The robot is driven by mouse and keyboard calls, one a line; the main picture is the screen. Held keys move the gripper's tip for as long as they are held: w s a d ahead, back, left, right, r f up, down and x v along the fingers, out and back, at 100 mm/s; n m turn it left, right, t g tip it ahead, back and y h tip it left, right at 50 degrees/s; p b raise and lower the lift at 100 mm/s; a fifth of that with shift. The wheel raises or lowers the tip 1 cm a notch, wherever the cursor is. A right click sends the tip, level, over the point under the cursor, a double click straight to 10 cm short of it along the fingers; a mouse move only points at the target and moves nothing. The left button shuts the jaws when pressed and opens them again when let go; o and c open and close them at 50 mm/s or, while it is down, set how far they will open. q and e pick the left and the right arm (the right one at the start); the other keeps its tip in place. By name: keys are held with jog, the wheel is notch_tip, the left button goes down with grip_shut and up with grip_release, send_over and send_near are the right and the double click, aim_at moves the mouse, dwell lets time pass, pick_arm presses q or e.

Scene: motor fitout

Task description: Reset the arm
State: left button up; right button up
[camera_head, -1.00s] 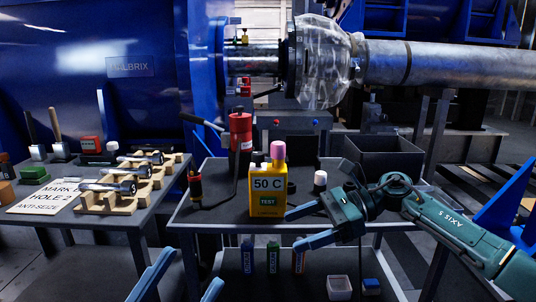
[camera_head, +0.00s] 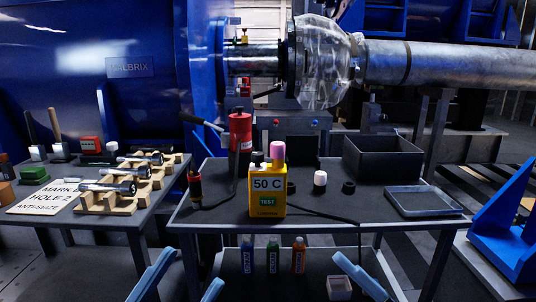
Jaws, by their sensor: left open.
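My left gripper (camera_head: 194,266) shows at the bottom edge, left of centre, as two separate light-blue fingers. It is open with nothing between the fingers, in front of the gap between the two tables. Of my right gripper, one light-blue finger (camera_head: 360,276) shows at the bottom, right of centre, in front of the lower shelf. Its other finger and the rest of the right arm are out of view, so its opening cannot be told.
The middle table (camera_head: 340,208) bears a yellow tester (camera_head: 267,190), a red-topped pump (camera_head: 240,130), a black bin (camera_head: 383,158) and a shallow tray (camera_head: 424,201). Several bottles stand on its lower shelf. The left table holds tools in wooden racks (camera_head: 110,201). A blue stand (camera_head: 508,235) is at right.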

pick_arm(q)
notch_tip(320, 180, down, 6)
jog(key=r+n+g+y+p, duration=0.1)
jog(key=n+g+y+p, duration=0.1)
jog(key=n+y+p, duration=0.45)
jog(key=s+a+r+n+g+y+p, duration=0.1)
jog(key=a+r+g+y+p, duration=0.1)
jog(key=p, duration=1.7)
jog(key=s+a+r+n+g+y+p, duration=0.2)
jog(key=r+g+y+p, duration=0.2)
jog(key=p, duration=1.4)
notch_tip(320, 180, up, 3)
jog(key=shift+a+r+g+p, duration=0.15)
jog(key=shift+a+g+p, duration=0.25)
jog(key=shift+g, duration=0.4)
pick_arm(e)
jog(key=s+d+r+m+g+h, duration=0.1)
jog(key=s+d+r+m+h, duration=0.1)
jog(key=m+h, duration=0.6)
jog(key=s+d+r+m+g+h, duration=0.1)
jog(key=s+d+r+m+h, duration=0.1)
jog(key=d+r+m+h, duration=0.3)
jog(key=r+m+h, duration=0.1)
jog(key=m+h, duration=0.3)
jog(key=m, duration=0.3)
jog(key=shift+s+d+g, duration=0.2)
jog(key=shift+g, duration=0.1)
